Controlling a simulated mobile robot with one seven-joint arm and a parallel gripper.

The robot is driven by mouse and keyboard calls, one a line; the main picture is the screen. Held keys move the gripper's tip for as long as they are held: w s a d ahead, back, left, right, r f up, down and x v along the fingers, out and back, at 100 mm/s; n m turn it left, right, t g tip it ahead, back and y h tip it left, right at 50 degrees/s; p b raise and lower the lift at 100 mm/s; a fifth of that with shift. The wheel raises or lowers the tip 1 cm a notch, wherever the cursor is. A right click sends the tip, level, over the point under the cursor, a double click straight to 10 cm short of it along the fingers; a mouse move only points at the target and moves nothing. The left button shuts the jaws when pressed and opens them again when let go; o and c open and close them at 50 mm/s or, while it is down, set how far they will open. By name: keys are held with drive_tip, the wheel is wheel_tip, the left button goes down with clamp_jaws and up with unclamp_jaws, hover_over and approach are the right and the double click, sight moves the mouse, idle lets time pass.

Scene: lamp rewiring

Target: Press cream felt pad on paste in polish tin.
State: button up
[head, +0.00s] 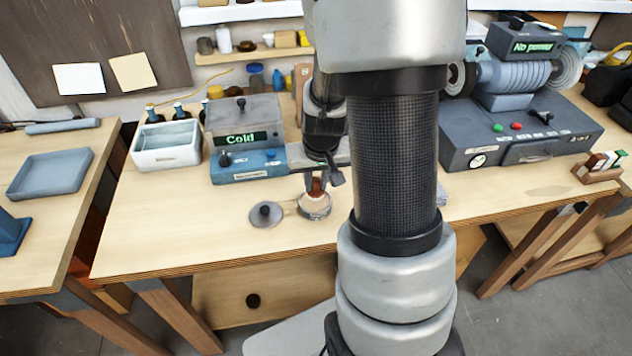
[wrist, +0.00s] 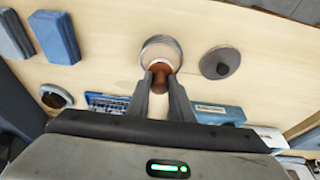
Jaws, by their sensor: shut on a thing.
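My gripper (head: 317,186) is shut on the brown handle (wrist: 161,70) of the felt pad and points down over the polish tin. The pad's cream face (wrist: 160,54) shows below the handle, within the outline of the tin. The round grey polish tin (head: 315,215) stands on the bench near its front edge; its rim also shows in the wrist view (wrist: 162,38). The paste is hidden under the pad, and I cannot tell whether the pad touches it. The grey knobbed lid (head: 266,214) lies on the bench left of the tin.
A blue-grey heater unit marked "Cold" (head: 241,140) stands behind the tin. A white bin (head: 166,146) with bottles behind it is further left. A polishing machine marked "No power" (head: 515,110) stands at the right. The bench front left of the lid is clear.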

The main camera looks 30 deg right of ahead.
sight(314, 178)
drive_tip(key=shift+r+p, duration=1.55)
drive_tip(key=shift+r, duration=0.8)
